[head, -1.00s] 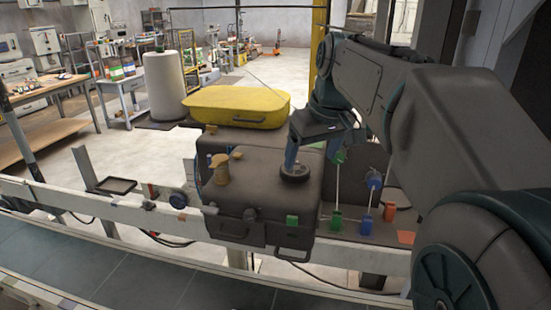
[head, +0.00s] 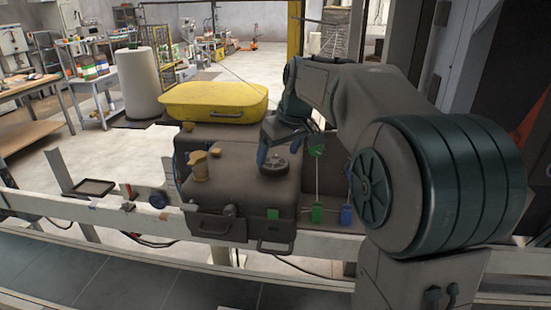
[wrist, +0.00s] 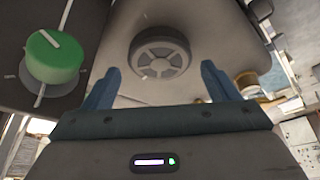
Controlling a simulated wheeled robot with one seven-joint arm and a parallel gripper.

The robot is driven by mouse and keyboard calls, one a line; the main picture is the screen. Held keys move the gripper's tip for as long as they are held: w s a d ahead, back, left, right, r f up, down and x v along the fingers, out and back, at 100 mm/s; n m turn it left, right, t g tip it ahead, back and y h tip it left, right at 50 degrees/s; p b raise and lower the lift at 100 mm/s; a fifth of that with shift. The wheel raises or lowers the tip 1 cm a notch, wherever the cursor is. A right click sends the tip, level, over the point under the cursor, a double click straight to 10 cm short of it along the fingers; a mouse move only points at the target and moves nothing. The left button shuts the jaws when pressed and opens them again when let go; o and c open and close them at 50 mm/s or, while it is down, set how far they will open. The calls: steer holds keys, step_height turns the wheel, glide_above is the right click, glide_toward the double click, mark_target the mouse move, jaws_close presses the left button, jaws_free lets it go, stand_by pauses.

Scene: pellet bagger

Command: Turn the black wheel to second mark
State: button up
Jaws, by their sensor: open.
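The black wheel (head: 273,163) lies flat on top of a dark grey-brown case-like housing (head: 225,190). In the wrist view the wheel (wrist: 160,52) shows as a spoked disc, with faint pale ticks near its rim. I cannot read which mark it stands at. My gripper (head: 280,151) is just above and beside the wheel in the head view. In the wrist view my gripper (wrist: 157,82) has its two blue fingers spread wide, with the wheel beyond them and nothing between the tips.
A green knob (wrist: 55,57) with a white line sits beside the wheel. Green (head: 317,215) and blue (head: 347,215) blocks stand right of the housing. A tan knob (head: 199,165) is on its left. A yellow lidded case (head: 213,100) is behind. A white rail (head: 120,212) runs along the front.

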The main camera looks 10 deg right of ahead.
mark_target(275, 163)
steer(key=shift+x, duration=1.65)
steer(key=c, duration=0.7)
